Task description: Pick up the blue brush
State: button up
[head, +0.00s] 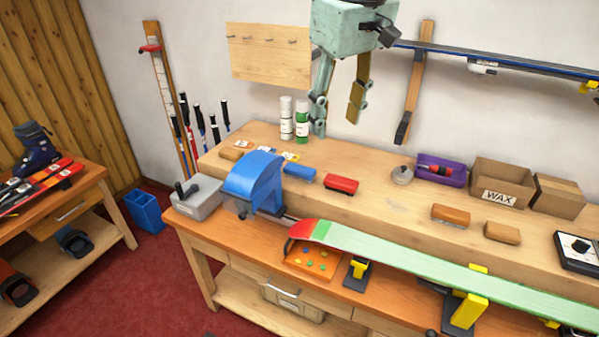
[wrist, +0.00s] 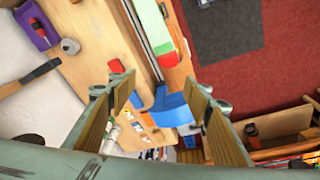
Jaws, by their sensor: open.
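The blue brush (head: 300,174) lies on the raised wooden shelf of the bench, just right of the blue curved guard (head: 257,178) and left of a red brush (head: 341,184). In the wrist view the blue brush (wrist: 137,100) shows between my fingers, close to the left one, with the blue guard (wrist: 175,108) beside it. My gripper (head: 338,118) is open and empty, fingers pointing down, above the back of the bench and well apart from the brush. Its two fingers (wrist: 158,82) frame the lower middle of the wrist view.
White and green bottles (head: 302,120) stand close by my left finger. A green ski (head: 420,258) lies along the bench front. A purple bin (head: 441,169), a WAX box (head: 500,184) and orange-brown blocks (head: 451,215) stand to the right. A pegboard (head: 268,55) hangs behind.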

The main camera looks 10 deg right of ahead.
jog(key=w+f+n+p, duration=0.2)
jog(key=w+f, duration=0.1)
jog(key=w, duration=0.8)
jog(key=n+g+p, duration=0.2)
jog(key=n+p, duration=0.2)
send_over(300, 168)
notch_tip(300, 168, down, 23)
jog(key=shift+s+a+r, duration=0.15)
jog(key=shift+s+a, duration=0.05)
jog(key=shift+s, duration=0.05)
jog(key=shift+f, duration=4.3)
jog(key=shift+w+d+f+p, duration=0.15)
jog(key=shift+f+p, duration=0.1)
jog(key=shift+f, duration=0.5)
jog(key=shift+w+a+f+p, duration=0.1)
jog(key=shift+f+p, duration=0.15)
jog(key=shift+f, duration=1.6)
